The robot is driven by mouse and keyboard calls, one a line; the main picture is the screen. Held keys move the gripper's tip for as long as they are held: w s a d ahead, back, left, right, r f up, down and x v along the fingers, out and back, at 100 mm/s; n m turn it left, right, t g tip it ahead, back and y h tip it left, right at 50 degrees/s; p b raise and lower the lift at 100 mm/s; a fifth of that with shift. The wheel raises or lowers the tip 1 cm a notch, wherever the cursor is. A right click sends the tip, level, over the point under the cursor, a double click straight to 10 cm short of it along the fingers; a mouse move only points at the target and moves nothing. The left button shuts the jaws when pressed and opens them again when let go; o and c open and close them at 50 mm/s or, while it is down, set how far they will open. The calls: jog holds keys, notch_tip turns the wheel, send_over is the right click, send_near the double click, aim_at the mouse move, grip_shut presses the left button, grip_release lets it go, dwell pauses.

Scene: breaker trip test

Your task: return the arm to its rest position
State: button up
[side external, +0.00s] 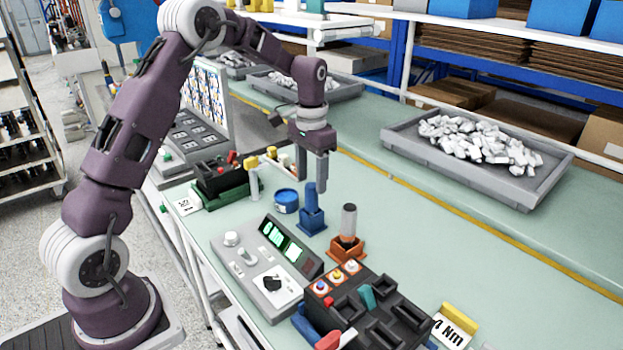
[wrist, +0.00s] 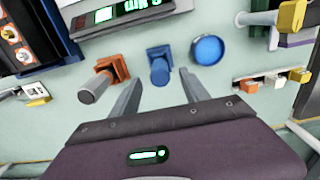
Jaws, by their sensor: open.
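My gripper (side external: 316,180) hangs from my purple arm above the pale green bench, fingers pointing down. In the wrist view my gripper (wrist: 160,103) shows its two grey fingers apart with nothing between them. A blue holder with an upright blue post (side external: 312,210) stands on the bench close below and beside the fingers in the side view. The same blue post (wrist: 160,70) lies ahead of the finger gap in the wrist view. I cannot tell the exact height of the fingers above the bench.
An orange holder with a grey-topped tool (side external: 348,225) and a blue round tin (side external: 286,201) stand near the gripper. A grey test unit (side external: 265,265) with green displays and a black tray (side external: 385,320) are nearer. A grey bin (side external: 480,155) of white parts sits behind; bench between is clear.

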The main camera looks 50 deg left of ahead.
jog(key=s+d+r+t, duration=0.2)
jog(key=s+d+r, duration=0.3)
jog(key=s+r, duration=0.25)
jog(key=s+d+r+t, duration=0.1)
jog(key=s+d+r, duration=0.3)
jog(key=s+r, duration=0.35)
jog(key=s+d+t, duration=0.1)
jog(key=s+d, duration=0.1)
jog(key=s, duration=0.5)
jog(key=s+d+t, duration=0.1)
jog(key=s+d, duration=0.1)
jog(key=s, duration=0.6)
jog(key=shift+s+d+f+t, duration=0.15)
jog(key=shift+d+f+t, duration=0.2)
jog(key=shift+f, duration=0.1)
